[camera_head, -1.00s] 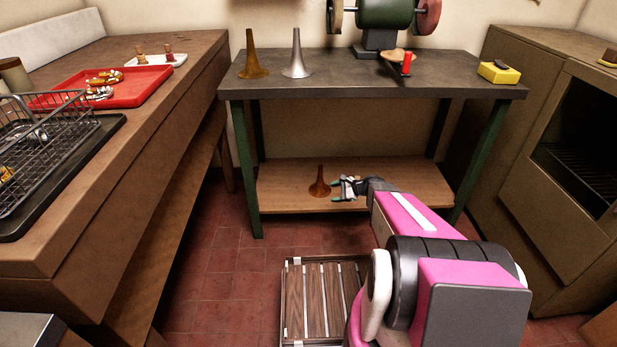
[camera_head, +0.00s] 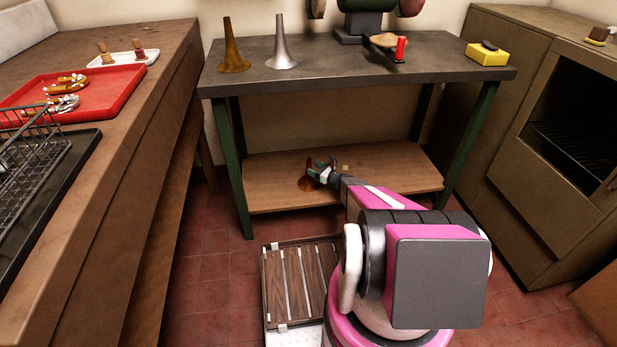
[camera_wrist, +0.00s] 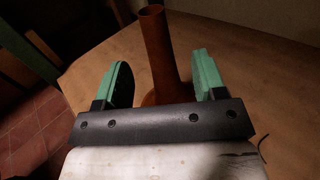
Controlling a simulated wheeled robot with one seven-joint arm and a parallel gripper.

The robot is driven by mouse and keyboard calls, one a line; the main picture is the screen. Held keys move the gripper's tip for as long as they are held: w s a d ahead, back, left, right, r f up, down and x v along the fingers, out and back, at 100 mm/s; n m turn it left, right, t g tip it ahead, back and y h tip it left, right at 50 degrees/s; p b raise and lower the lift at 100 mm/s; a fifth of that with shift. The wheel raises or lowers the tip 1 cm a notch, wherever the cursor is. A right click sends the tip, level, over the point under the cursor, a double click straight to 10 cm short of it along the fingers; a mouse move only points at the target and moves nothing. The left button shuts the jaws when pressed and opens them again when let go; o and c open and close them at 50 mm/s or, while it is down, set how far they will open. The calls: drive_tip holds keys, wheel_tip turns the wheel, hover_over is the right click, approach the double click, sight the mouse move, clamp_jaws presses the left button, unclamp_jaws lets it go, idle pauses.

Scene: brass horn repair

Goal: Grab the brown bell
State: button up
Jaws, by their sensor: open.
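The reddish-brown bell (camera_head: 307,182) stands upright on the lower wooden shelf, narrow end up. In the wrist view the bell (camera_wrist: 157,45) rises between the two green fingers. My gripper (camera_head: 317,169) is at the bell on the shelf, partly covering it. In the wrist view my gripper (camera_wrist: 163,80) is open, with a visible gap between each finger and the bell's stem. The bell's flared base is partly hidden behind the gripper's dark bar.
A brass-coloured bell (camera_head: 232,50) and a silver bell (camera_head: 281,45) stand on the dark workbench (camera_head: 330,72) above the shelf (camera_head: 270,189). Green bench legs (camera_head: 231,165) flank the shelf. A slatted wooden crate (camera_head: 302,283) is on the floor in front.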

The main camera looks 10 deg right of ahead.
drive_tip(key=shift+x, duration=2.9)
drive_tip(key=shift+r, duration=0.1)
clamp_jaws()
